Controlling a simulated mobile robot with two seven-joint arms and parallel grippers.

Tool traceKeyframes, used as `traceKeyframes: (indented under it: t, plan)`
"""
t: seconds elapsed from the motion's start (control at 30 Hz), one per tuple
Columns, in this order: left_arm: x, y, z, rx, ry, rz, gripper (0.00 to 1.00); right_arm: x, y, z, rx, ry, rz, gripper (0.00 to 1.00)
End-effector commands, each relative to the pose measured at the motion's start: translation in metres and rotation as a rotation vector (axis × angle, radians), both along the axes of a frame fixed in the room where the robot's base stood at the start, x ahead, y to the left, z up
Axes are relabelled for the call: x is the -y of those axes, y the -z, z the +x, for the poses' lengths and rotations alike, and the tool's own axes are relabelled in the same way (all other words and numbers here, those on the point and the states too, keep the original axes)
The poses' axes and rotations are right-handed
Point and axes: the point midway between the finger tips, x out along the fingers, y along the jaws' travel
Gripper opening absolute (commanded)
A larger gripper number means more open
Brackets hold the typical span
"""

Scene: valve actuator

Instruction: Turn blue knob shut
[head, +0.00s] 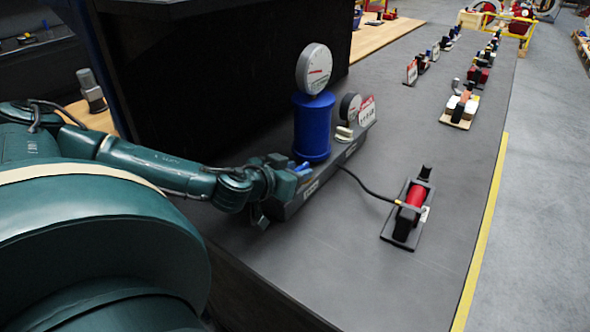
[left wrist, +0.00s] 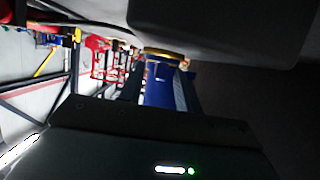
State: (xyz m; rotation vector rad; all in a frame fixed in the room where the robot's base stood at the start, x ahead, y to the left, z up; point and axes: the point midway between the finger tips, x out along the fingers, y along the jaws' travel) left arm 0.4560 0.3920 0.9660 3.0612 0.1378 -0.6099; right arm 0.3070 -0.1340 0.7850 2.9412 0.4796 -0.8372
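The blue knob (head: 301,168) is a small blue piece at the near end of a dark grey valve base, close to the foot of an upright blue cylinder (head: 313,130). My left gripper (head: 283,170) is at the knob, and its fingers are small and partly hidden in the head view. In the left wrist view, a blue part (left wrist: 164,88), apparently the knob, lies between the dark fingers (left wrist: 168,85), with a brass-coloured ring (left wrist: 165,54) beyond it. I see no clear gap beside it, but cannot tell whether the fingers grip it. My right gripper is not in view.
A round gauge (head: 314,69) tops the cylinder, and a smaller gauge (head: 349,107) stands behind. A dark cabinet (head: 215,75) rises behind my arm. The grey tabletop (head: 350,275) in front is clear.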

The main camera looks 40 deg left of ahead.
Motion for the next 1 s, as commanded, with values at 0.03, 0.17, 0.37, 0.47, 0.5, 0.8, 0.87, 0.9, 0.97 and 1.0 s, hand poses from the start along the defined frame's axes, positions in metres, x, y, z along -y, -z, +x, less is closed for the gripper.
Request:
traceKeyframes:
  t: [0.03,0.17,0.37,0.47,0.5,0.8,0.87,0.9,0.97,1.0]
  plan:
    - [0.0000,-0.0001,0.0004,0.000,0.000,0.000,0.34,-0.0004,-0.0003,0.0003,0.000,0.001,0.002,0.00]
    - [0.0000,-0.0001,0.0002,0.000,0.000,0.000,0.34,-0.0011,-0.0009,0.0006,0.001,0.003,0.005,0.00]
    - [0.0000,-0.0002,0.0000,0.001,0.000,0.000,0.19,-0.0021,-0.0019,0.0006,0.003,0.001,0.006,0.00]
    - [0.0000,-0.0002,0.0000,0.000,0.000,0.000,0.11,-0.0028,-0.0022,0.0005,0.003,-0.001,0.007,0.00]
    - [0.0000,-0.0002,0.0000,0.000,0.000,0.000,0.07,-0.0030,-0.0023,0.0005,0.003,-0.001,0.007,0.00]
    - [-0.0001,0.0000,-0.0001,0.000,0.000,0.000,0.00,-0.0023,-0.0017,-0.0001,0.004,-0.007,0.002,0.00]
    - [-0.0004,0.0003,-0.0001,0.001,0.004,0.001,0.00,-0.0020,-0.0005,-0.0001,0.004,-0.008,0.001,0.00]
    - [-0.0008,0.0006,-0.0001,0.001,0.007,0.001,0.00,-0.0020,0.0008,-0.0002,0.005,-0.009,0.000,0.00]
    - [-0.0015,0.0012,-0.0001,0.002,0.018,0.002,0.00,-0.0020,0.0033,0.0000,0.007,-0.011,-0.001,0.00]
    - [-0.0018,0.0017,0.0001,0.002,0.028,0.004,0.00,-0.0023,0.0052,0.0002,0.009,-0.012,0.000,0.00]
